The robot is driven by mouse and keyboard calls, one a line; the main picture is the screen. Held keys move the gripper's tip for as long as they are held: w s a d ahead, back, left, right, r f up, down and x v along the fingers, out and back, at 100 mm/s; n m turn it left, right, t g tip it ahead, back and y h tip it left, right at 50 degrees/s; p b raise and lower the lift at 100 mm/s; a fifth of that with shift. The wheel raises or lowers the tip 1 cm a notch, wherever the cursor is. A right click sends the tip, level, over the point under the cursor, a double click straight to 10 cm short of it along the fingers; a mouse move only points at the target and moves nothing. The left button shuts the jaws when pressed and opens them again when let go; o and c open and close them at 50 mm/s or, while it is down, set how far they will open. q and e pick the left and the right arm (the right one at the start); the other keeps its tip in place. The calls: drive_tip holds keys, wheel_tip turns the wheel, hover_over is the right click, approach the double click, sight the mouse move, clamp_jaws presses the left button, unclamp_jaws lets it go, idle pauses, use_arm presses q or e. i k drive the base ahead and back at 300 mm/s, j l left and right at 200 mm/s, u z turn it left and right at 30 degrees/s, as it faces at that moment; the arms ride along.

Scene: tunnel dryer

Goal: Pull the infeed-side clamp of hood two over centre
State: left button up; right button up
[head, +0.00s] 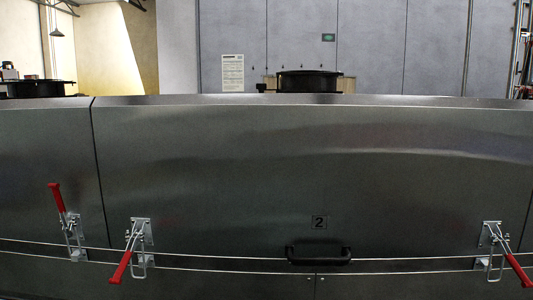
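Hood two (230,170) is a wide dark metal cover with a number 2 plate (319,222) and a black handle (318,254) at its lower middle. Its left clamp (140,232) has a red lever (120,268) that slants down to the left. Its right clamp (491,235) has a red lever (518,270) that slants down to the right. Each clamp's wire loop hangs across the seam under the hood. I cannot tell from this view which end is the infeed side. Neither of my grippers is in view.
The neighbouring hood (45,150) at the left carries a clamp (73,240) whose red lever (57,197) points up. Black round fittings (308,81) stand behind the hoods' top edge. The hood front is otherwise clear. A grey wall with a notice (233,72) is behind.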

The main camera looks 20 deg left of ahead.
sight(134, 239)
drive_tip(key=j+z, duration=0.1)
drive_tip(key=j, duration=0.45)
drive_tip(key=k+j+z, duration=0.15)
drive_tip(key=j, duration=0.35)
drive_tip(key=j+z, duration=0.1)
drive_tip(key=j, duration=0.45)
drive_tip(key=k+j+z, duration=0.2)
drive_tip(key=j, duration=0.3)
drive_tip(key=k+j+z, duration=0.2)
drive_tip(key=j, duration=0.3)
drive_tip(key=k+j+z, duration=0.2)
drive_tip(key=k+j, duration=0.15)
drive_tip(key=k+j+z, duration=0.2)
drive_tip(key=j, duration=0.35)
drive_tip(key=k, duration=0.1)
